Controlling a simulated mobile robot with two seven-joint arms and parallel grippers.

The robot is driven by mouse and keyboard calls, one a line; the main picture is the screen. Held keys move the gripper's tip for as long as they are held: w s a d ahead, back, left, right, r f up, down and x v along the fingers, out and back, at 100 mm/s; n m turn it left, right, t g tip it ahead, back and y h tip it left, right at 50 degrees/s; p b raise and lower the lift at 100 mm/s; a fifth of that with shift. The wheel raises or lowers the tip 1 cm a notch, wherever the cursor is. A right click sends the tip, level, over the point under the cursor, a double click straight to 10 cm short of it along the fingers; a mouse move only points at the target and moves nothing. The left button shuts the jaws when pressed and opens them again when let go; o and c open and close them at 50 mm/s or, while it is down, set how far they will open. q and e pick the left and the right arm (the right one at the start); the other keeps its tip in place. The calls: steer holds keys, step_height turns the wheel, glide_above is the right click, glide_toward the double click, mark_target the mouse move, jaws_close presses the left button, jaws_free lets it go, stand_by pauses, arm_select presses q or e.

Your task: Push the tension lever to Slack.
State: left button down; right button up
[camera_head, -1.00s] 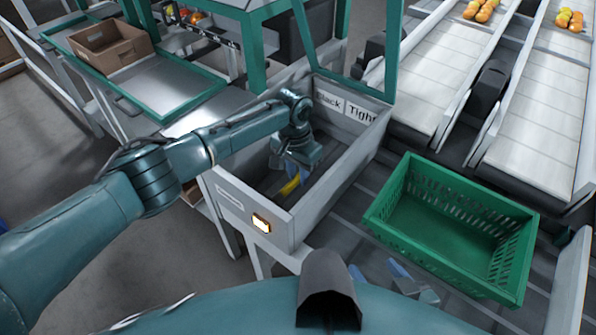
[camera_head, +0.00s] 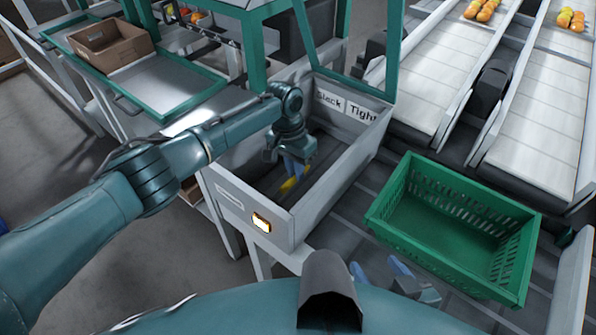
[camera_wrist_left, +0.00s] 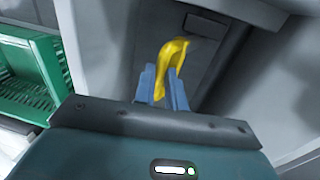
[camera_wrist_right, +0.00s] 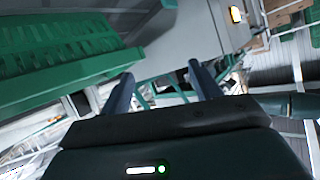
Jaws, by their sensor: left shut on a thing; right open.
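The yellow tension lever (camera_head: 287,187) stands inside a grey open-topped box (camera_head: 268,207). The box's back wall carries a "Slack" label (camera_head: 329,99) on the left and a "Tight" label (camera_head: 363,113) on the right. My left gripper (camera_head: 293,171) reaches down into the box and is shut on the lever. In the left wrist view, the lever (camera_wrist_left: 174,55) rises bent between the blue fingers (camera_wrist_left: 163,84); its base is not clear. My right gripper (camera_head: 379,270) is open and empty, low beside the green crate; its fingers (camera_wrist_right: 160,80) are apart in the right wrist view.
The empty green crate (camera_head: 395,213) stands right of the box. A teal post frame (camera_head: 378,60) rises behind the box. White conveyors (camera_head: 430,92) with fruit run at the back right. A cardboard box (camera_head: 112,50) sits on a bench at the back left.

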arm_select(q)
steer(key=w+a+g+h+b, duration=0.1)
steer(key=w+a+b, duration=0.3)
steer(key=a+b, duration=0.1)
steer(key=shift+a+r+h, duration=0.25)
steer(key=shift+a+h, duration=0.05)
steer(key=shift+a, duration=0.45)
arm_select(e)
steer(key=shift+s+d+r+t, duration=0.4)
steer(key=shift+d+t, duration=0.1)
steer(key=shift+d, duration=0.1)
steer(key=shift+s+d+r+t, duration=0.25)
steer(key=shift+s+d+t, duration=0.15)
steer(key=shift+d+t, duration=0.15)
arm_select(q)
steer(key=shift+w, duration=0.1)
steer(key=c, duration=1.7)
jaws_free()
steer(key=shift+f, duration=0.1)
steer(key=shift+c, duration=0.2)
steer(key=shift+o, duration=1.4)
arm_select(e)
steer(key=shift+a, duration=0.1)
arm_select(q)
steer(key=shift+r, duration=0.2)
